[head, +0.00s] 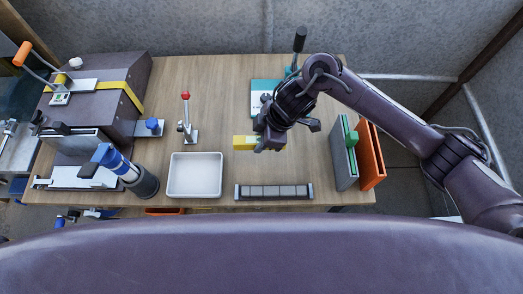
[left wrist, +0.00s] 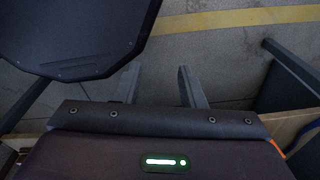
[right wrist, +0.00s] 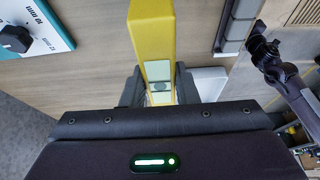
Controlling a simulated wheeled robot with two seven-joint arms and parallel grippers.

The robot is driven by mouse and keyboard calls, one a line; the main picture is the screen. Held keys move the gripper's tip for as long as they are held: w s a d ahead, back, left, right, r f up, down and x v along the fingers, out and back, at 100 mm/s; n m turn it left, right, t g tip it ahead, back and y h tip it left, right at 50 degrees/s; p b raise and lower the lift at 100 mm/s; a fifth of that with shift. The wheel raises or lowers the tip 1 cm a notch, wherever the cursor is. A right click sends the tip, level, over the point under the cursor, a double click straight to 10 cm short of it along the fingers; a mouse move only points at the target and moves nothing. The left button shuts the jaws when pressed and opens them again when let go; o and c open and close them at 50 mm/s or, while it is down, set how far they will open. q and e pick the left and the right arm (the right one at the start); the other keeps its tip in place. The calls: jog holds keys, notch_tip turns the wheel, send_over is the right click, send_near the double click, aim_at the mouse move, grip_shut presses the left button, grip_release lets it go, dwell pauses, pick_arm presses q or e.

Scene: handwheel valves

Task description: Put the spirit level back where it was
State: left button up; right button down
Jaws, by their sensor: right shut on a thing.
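The yellow spirit level (head: 245,142) is held in my right gripper (head: 264,142), over the middle of the wooden table. In the right wrist view the level (right wrist: 153,40) stands out between the two fingers of the right gripper (right wrist: 159,88), with its pale vial window near the fingertips. Part of the level is hidden by the gripper in the head view, and I cannot tell its exact height above the table. My left gripper (left wrist: 160,88) has its fingers apart with nothing between them, over the floor; it is outside the head view.
A white tray (head: 195,176) and a grey segmented strip (head: 273,192) lie along the front edge. A red-knobbed lever (head: 187,120) stands left of the level. A teal and white panel (head: 262,88) is behind. Upright grey (head: 344,165) and orange (head: 371,155) boards stand right. Bare wood lies between.

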aim_at(256, 157)
notch_tip(256, 157, down, 3)
jog(key=shift+f, duration=0.1)
notch_tip(256, 157, down, 4)
jog(key=shift+r, duration=0.1)
pick_arm(q)
jog(key=shift+d, duration=0.5)
jog(key=shift+a, duration=0.1)
pick_arm(e)
jog(key=shift+f, duration=0.2)
jog(key=c, duration=1.1)
grip_release()
pick_arm(q)
jog(key=shift+a, duration=0.1)
pick_arm(e)
jog(key=shift+r, duration=0.25)
pick_arm(q)
jog(key=shift+f, duration=0.1)
pick_arm(e)
jog(key=v, duration=1.1)
jog(key=shift+d+r, duration=0.25)
jog(key=shift+r, duration=0.05)
